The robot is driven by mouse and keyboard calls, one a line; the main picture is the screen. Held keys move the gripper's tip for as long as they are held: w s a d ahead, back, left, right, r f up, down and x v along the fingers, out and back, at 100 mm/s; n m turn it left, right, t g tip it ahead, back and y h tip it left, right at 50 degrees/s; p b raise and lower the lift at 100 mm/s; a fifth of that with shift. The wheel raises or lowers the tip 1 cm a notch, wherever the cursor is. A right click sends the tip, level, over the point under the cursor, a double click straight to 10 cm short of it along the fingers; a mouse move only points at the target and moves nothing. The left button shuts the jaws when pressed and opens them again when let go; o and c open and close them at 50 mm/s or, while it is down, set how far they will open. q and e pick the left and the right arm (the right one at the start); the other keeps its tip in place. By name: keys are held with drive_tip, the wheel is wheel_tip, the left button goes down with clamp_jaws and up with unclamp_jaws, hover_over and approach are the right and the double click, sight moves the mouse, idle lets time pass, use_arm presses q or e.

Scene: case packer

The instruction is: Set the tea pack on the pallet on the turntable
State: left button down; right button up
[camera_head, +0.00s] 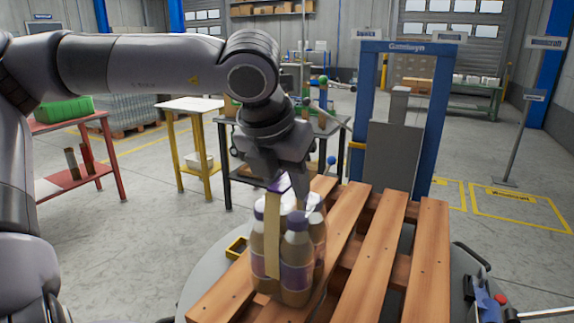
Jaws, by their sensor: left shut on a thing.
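The tea pack (294,258) is a cluster of several brownish bottles with purple labels and caps and a tan carrying band over the top. It stands upright at the left part of the wooden pallet (375,265), and I cannot tell whether its base touches the slats. My left gripper (291,184) comes down from above and is shut on the top of the pack. The gripper hides part of the pack's top. The pallet lies on the round grey turntable (207,277). My right gripper is not in view.
A blue frame (435,120) with a grey panel stands behind the pallet. A dark table (232,150), a yellow-legged table (190,104) and a red table (72,123) stand farther back left. A signpost (517,130) is at the right. The pallet's middle and right slats are bare.

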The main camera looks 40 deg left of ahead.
use_arm(q)
drive_tip(key=shift+w+r, duration=0.1)
drive_tip(key=c, duration=0.8)
unclamp_jaws()
drive_tip(key=shift+o, duration=0.2)
drive_tip(key=v, duration=1.2)
drive_tip(key=shift+p, duration=0.3)
